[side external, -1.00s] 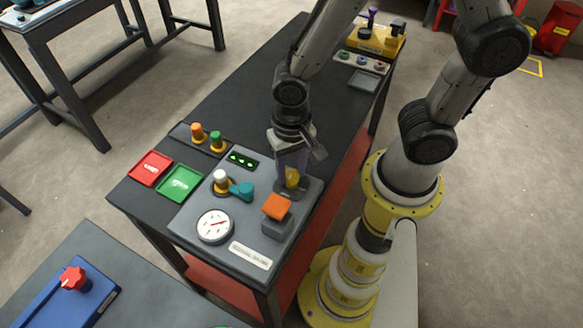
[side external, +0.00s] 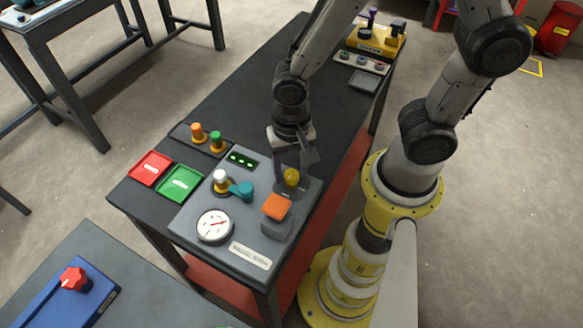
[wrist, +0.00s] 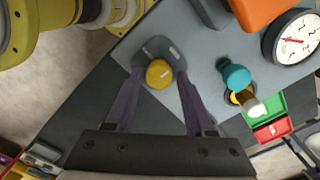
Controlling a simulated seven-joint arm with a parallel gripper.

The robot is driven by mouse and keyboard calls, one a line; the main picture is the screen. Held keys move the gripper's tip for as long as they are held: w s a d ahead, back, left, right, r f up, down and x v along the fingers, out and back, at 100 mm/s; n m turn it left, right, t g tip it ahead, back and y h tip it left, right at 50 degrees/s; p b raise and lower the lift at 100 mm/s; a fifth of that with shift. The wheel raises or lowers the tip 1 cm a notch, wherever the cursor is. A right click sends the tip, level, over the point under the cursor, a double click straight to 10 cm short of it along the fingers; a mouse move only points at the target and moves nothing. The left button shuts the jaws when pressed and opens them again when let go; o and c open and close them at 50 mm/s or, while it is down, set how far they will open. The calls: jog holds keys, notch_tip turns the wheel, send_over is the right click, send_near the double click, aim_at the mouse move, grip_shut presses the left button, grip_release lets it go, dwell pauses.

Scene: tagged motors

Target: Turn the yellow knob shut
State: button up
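The yellow knob (side external: 291,177) stands on the grey control panel (side external: 185,234), behind the orange-topped block. In the wrist view the yellow knob (wrist: 160,73) sits on a dark base between my two fingers. My gripper (side external: 290,170) is above and around the knob in the side view. In the wrist view my gripper (wrist: 155,78) has its fingers apart, one on each side of the knob. A gap shows between the knob and each fingertip.
The panel also carries an orange-topped block (side external: 277,207), a teal knob (side external: 243,189), a white-topped knob (side external: 220,178) and a gauge (side external: 214,226). Red (side external: 151,168) and green (side external: 180,183) trays lie on the table's left. The table's middle is clear.

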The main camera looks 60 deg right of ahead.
aim_at(291, 174)
jog(key=shift+o, duration=1)
notch_tip(291, 174, up, 14)
jog(key=shift+f, duration=0.1)
